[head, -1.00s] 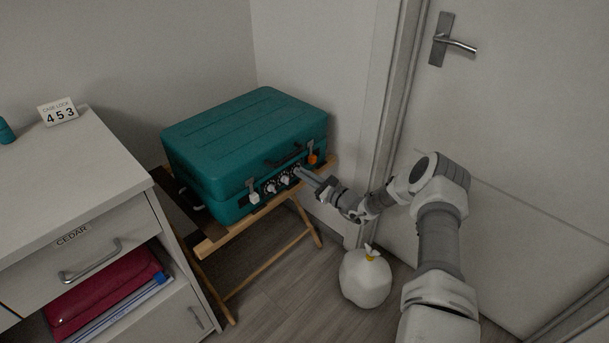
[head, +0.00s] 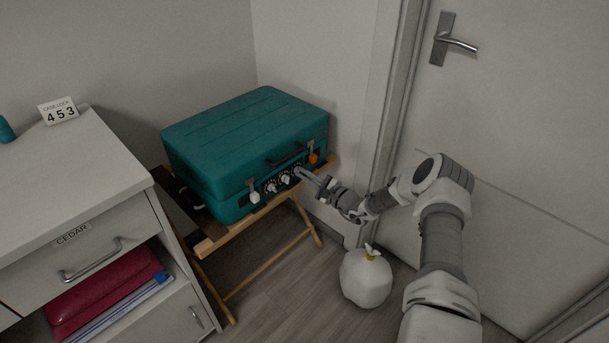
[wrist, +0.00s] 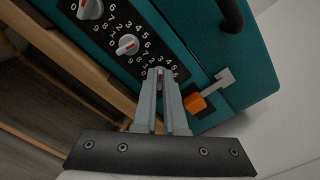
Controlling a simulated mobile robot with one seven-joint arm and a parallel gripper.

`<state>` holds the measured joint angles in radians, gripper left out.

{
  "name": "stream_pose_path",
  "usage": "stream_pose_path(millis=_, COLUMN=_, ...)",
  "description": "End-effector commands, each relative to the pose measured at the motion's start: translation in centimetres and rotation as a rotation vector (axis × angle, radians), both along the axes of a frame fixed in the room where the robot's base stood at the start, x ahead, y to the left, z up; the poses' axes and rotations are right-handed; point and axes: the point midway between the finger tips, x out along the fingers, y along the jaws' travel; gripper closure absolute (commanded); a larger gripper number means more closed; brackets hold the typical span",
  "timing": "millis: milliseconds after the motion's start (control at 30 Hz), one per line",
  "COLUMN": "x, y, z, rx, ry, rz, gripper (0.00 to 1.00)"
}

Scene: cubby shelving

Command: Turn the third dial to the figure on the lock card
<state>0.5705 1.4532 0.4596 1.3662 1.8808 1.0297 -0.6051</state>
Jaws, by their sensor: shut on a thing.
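The teal case (head: 245,140) lies on a folding wooden stand, with a black panel of three dials on its front. The lock card (head: 59,111) on the cabinet top reads 453. In the wrist view the first dial (wrist: 90,9) and second dial (wrist: 128,45) are uncovered white knobs with red marks. My gripper (wrist: 160,80) is shut on the third dial (wrist: 159,72), nearest the orange-tagged latch; the fingers hide most of the knob. Part of its number ring shows, but its setting is hard to tell. In the head view my gripper (head: 300,172) meets the panel's right end.
An orange tag (wrist: 195,103) hangs by the right latch, close beside my fingers. The wooden stand (head: 225,240) is under the case. A white tied bag (head: 366,280) sits on the floor below my arm. A cabinet (head: 100,170) stands left and a door (head: 520,130) right.

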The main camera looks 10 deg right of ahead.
Motion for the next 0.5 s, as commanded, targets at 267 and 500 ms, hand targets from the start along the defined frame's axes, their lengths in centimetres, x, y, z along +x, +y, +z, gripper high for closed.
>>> stream_pose_path(millis=267, x=-0.06, y=-0.05, z=-0.13, rx=-0.028, ry=-0.018, rz=-0.001, gripper=1.00)
stream_pose_path(millis=500, x=-0.06, y=-0.05, z=-0.14, rx=-0.028, ry=-0.018, rz=-0.001, gripper=1.00)
